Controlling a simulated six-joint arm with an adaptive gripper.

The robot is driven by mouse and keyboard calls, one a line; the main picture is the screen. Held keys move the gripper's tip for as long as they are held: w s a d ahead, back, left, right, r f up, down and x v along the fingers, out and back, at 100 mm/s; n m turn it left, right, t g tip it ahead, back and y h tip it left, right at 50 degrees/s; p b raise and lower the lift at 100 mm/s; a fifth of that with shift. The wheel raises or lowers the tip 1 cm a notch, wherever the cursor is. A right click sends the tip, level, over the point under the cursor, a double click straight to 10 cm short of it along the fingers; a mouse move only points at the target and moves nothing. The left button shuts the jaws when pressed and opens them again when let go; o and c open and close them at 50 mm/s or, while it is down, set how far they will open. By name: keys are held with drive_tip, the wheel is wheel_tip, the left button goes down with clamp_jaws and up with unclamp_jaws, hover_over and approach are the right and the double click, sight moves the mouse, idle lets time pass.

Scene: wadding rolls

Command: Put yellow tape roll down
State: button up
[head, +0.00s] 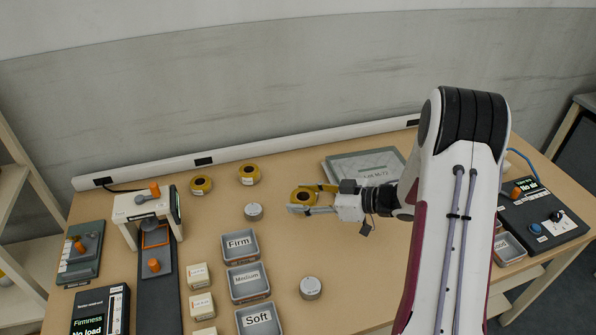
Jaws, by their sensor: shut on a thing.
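A yellow tape roll (303,196) with a dark centre is held between the fingers of my gripper (313,198), above the middle of the table (375,255). My gripper reaches in from the right and is shut on this roll. Two more yellow tape rolls stand at the back of the table, one on the left (201,184) and one to its right (249,174). The exact height of the held roll above the table cannot be told.
Trays marked Firm (240,261), Medium (232,284) and Soft (243,328) line up left of centre. Two grey round tins (253,211) (310,287) stand nearby. A testing device (148,206) is at left. A grey tray (340,168) lies behind my gripper. The table's middle is clear.

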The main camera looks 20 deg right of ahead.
drive_tip(key=w+f+m+t+h, duration=0.1)
drive_tip(key=w+m+t+h, duration=0.1)
drive_tip(key=w, duration=1.4)
drive_tip(key=w+d+r+m+t+h, duration=0.1)
drive_tip(key=w+d+r+m+h, duration=0.2)
drive_tip(key=w+d, duration=0.3)
drive_tip(key=w, duration=0.3)
drive_tip(key=shift+r+t, duration=0.15)
drive_tip(key=shift+t, duration=0.25)
drive_tip(key=shift+f, duration=3.15)
drive_tip(key=shift+a+f, duration=0.1)
drive_tip(key=shift+f, duration=1.8)
drive_tip(key=shift+f, duration=0.15)
